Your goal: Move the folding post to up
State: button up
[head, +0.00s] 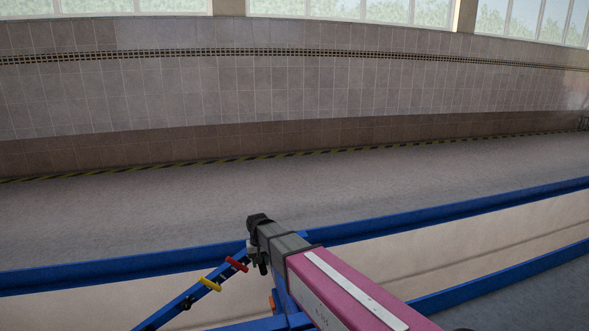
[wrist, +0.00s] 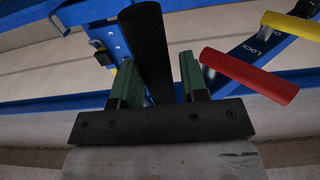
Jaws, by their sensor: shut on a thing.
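In the wrist view a black cylindrical bar (wrist: 150,45), which looks like the grip of the folding post, stands between the green fingers of my gripper (wrist: 158,62). The gripper is shut on it. A blue upright part (wrist: 116,40) shows just behind the bar, but how the two join is hidden. In the head view my arm covers most of this spot. A slanted blue bar (head: 178,303) there runs down to the lower left from my gripper.
A red handle (wrist: 248,77) is close to the right finger, with a yellow handle (wrist: 292,25) beyond it by a blue plate marked LOCK (wrist: 268,48). Long blue rails (head: 120,274) cross behind. The grey floor (head: 400,180) toward the tiled wall (head: 300,95) is clear.

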jog(key=shift+a, duration=0.3)
jog(key=shift+o, duration=0.2)
jog(key=shift+s+a+r, duration=0.15)
jog(key=shift+a+r, duration=0.2)
jog(key=shift+r, duration=0.05)
jog(key=shift+s+a+r, duration=0.2)
jog(key=shift+a+r, duration=0.55)
jog(key=shift+r, duration=0.3)
jog(key=shift+c, duration=1.1)
jog(key=shift+s+a+r, duration=0.2)
jog(key=shift+a+r, duration=0.55)
jog(key=shift+r, duration=0.25)
jog(key=shift+s+a+r, duration=0.25)
jog(key=shift+a+r, duration=0.45)
jog(key=shift+r, duration=0.3)
jog(key=shift+s+a+r, duration=0.2)
jog(key=shift+a+r, duration=0.55)
jog(key=shift+r, duration=0.25)
jog(key=shift+s+a+r, duration=0.35)
jog(key=shift+a+r, duration=0.85)
jog(key=shift+r, duration=0.15)
jog(key=shift+s+a+r, duration=0.35)
jog(key=shift+a+r, duration=0.9)
jog(key=shift+r, duration=0.15)
jog(key=shift+s+a+r, duration=0.35)
jog(key=shift+a+r, duration=0.85)
jog(key=shift+r, duration=0.15)
